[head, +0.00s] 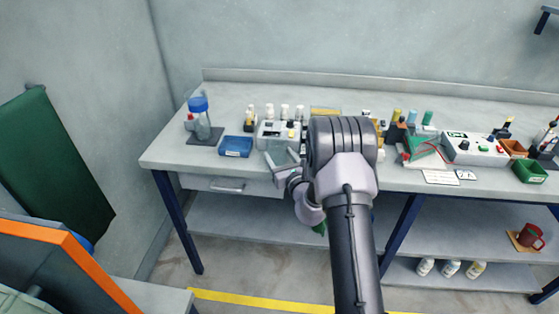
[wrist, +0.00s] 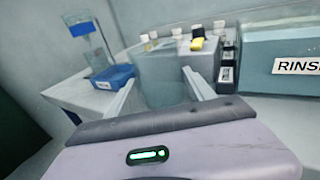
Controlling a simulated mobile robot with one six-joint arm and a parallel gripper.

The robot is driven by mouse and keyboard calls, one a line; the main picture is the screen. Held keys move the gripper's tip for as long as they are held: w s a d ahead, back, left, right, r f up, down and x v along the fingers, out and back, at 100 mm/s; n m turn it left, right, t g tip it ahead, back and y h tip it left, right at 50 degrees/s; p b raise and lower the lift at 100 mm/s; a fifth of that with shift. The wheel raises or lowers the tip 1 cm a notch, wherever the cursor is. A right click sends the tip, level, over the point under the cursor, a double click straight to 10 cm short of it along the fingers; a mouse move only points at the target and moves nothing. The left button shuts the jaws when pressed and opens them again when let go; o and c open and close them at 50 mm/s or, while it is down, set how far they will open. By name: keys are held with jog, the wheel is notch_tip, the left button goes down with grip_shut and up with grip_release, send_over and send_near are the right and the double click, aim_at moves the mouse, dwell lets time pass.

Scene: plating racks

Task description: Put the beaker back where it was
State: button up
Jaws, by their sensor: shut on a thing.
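My gripper (head: 283,158) is in front of the workbench's left part, near the bench's front edge. In the wrist view its two fingers (wrist: 158,88) stand apart, shut on a faint, see-through grey shape (wrist: 160,93) that I take for the beaker. Its outline and base are hard to make out against the grey box behind it. In the head view the beaker cannot be told apart from the fingers and bench.
A clear vessel with a blue top (head: 198,104) stands on a dark mat at the bench's left end. Next to it are a blue tray (head: 235,147) and a grey box (head: 279,134) with white-capped bottles behind. A green bin (head: 529,172) is at far right.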

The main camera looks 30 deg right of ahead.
jog(key=o, duration=1.5)
jog(key=shift+o, duration=0.2)
